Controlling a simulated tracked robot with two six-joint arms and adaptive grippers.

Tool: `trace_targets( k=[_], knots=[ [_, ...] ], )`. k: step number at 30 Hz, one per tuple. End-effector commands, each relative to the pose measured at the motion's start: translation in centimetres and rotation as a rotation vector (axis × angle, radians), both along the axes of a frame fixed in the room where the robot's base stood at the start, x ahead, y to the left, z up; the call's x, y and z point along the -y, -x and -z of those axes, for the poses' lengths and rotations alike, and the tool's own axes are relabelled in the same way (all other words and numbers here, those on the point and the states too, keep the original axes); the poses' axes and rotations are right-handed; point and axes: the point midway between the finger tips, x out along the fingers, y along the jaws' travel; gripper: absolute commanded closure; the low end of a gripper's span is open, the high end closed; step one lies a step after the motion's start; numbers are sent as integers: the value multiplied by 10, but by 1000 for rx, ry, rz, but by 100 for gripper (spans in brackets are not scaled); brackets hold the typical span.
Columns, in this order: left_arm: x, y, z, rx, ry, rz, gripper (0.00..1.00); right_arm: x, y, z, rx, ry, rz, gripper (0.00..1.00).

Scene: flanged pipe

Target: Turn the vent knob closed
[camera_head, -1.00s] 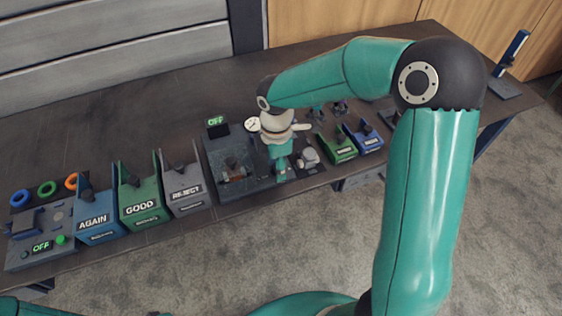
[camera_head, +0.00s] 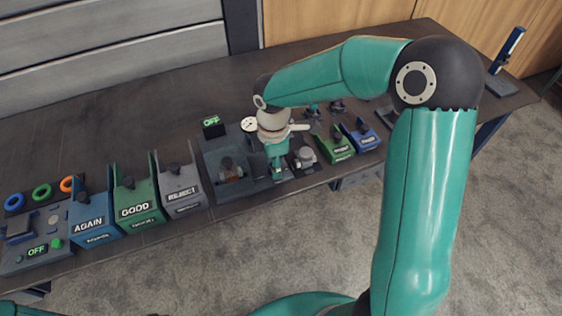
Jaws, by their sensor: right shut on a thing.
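My right gripper (camera_head: 277,162) points down over the right part of the grey test station (camera_head: 222,163) on the bench. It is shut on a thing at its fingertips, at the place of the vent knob. The knob itself is hidden by the fingers and too small to make out. A round white gauge (camera_head: 249,124) stands just behind and left of the gripper. My left gripper is not in view.
Blue AGAIN (camera_head: 90,223), green GOOD (camera_head: 136,210) and grey REJECT (camera_head: 182,194) bins stand to the left. Small green (camera_head: 342,150) and blue (camera_head: 367,139) bins stand to the right. A grey round fitting (camera_head: 305,157) sits close right of the gripper.

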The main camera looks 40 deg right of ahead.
Motion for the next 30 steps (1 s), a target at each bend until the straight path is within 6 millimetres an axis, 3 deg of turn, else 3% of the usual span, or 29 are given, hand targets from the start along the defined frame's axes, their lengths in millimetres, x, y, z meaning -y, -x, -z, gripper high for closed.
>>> trace_targets(
  k=[30],
  knots=[
    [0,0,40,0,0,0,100,-4,1,3,-2,-9,913,100]
  ],
)
